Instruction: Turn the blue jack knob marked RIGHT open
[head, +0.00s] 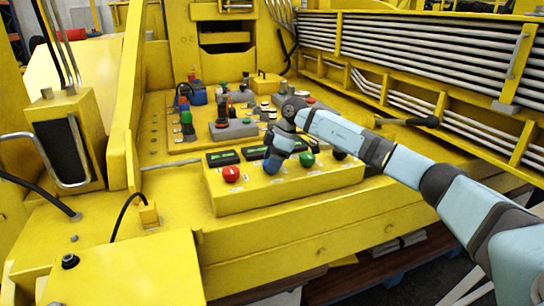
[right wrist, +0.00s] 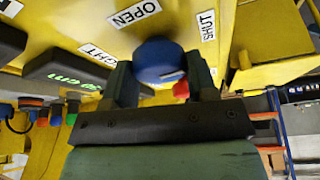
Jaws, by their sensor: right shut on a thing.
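The blue jack knob (head: 271,167) is on the front face of the yellow control box (head: 290,190), between a red knob and a green knob. My right gripper (head: 275,157) reaches it from above and behind. In the right wrist view the blue knob (right wrist: 158,56) is between the two dark fingers of the right gripper (right wrist: 161,72), which is shut on it. An OPEN label (right wrist: 134,13) and a SHUT label (right wrist: 207,26) are beside the knob, and a partly hidden label ending in "GHT" (right wrist: 97,55) is nearby. My left gripper is not in view.
The red knob (head: 231,174), green knob (head: 307,158) and a dark knob (head: 339,154) are on the same box. Black displays with green text (head: 223,158) are on its top. Behind is a panel (head: 180,145) with several buttons and levers. Silver pipes (head: 420,45) run along the right.

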